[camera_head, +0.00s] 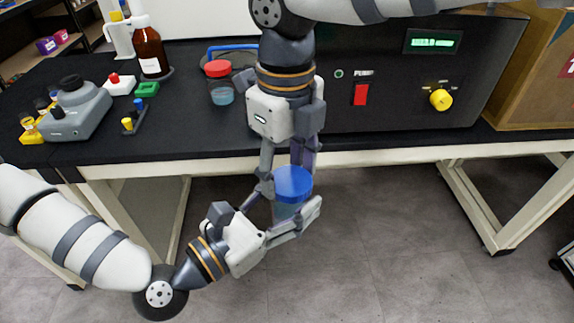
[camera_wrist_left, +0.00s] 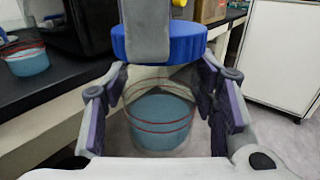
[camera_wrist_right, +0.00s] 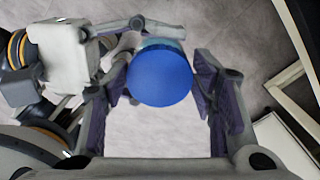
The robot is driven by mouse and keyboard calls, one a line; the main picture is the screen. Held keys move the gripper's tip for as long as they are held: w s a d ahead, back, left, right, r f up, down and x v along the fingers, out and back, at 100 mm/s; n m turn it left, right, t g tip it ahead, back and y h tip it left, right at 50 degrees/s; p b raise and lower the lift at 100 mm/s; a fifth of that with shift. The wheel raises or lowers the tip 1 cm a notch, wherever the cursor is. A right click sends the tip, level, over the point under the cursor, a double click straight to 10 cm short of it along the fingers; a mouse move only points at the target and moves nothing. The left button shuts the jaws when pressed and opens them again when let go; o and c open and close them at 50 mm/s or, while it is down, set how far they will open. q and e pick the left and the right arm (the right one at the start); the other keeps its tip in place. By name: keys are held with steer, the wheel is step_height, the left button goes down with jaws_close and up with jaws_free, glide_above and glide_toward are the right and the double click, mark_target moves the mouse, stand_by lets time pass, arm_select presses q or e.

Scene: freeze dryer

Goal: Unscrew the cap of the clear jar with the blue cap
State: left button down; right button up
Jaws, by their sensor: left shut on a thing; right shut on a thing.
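The clear jar (camera_head: 287,211) with blue liquid is held upright in the air in front of the bench. Its blue cap (camera_head: 294,181) sits on top. My left gripper (camera_head: 287,214) comes from below left and is shut around the jar body, which fills the left wrist view (camera_wrist_left: 160,122) between the fingers. My right gripper (camera_head: 285,180) points down from above and is shut on the cap, seen from the top in the right wrist view (camera_wrist_right: 160,78). One right finger partly hides the cap in the left wrist view (camera_wrist_left: 190,45).
The dryer panel with a red switch (camera_head: 361,95) is behind. Open floor lies below the jar.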

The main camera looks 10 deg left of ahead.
steer(key=o, duration=1.3)
steer(key=shift+w, duration=0.15)
steer(key=shift+c, duration=0.2)
